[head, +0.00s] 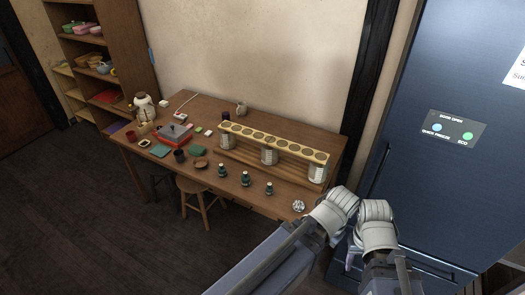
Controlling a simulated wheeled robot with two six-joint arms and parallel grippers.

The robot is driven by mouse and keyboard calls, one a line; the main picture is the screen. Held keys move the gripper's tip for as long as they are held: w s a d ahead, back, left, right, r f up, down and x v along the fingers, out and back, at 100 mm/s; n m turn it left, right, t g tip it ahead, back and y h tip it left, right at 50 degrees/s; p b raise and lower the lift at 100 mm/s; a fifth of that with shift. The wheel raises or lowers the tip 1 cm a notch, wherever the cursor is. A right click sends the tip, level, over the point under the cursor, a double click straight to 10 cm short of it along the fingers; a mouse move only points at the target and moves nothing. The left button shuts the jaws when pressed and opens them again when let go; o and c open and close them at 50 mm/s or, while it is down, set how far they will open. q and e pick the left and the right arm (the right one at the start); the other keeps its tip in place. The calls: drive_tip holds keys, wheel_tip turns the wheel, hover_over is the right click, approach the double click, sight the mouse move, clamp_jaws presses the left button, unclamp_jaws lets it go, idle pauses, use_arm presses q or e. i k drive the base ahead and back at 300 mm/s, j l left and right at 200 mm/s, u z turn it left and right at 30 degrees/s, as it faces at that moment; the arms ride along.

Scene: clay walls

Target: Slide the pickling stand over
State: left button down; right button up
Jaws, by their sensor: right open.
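The pickling stand (273,144) is a long, light wooden rack along the back right of the wooden table (240,193). Its top board has a row of several round holes. A few pale, ribbed cylinders (268,157) stand beneath the board, at its left end, middle and right end. My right gripper (375,217) is open beyond the table's right front corner, apart from the stand. My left gripper (338,208) is close beside it, near the same corner; its fingers cannot be made out.
Several small dark bottles (245,179) stand in front of the stand. A shiny clear item (298,206) lies near the front right corner. A red and grey box (174,133) and small items fill the left half. A blue fridge (430,130) rises at right; stools (200,190) stand in front.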

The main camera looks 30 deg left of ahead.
sight(313, 176)
drive_tip(key=i+j+z, duration=0.1)
drive_tip(key=i+j, duration=1.05)
drive_tip(key=j, duration=0.25)
drive_tip(key=l+z, duration=0.05)
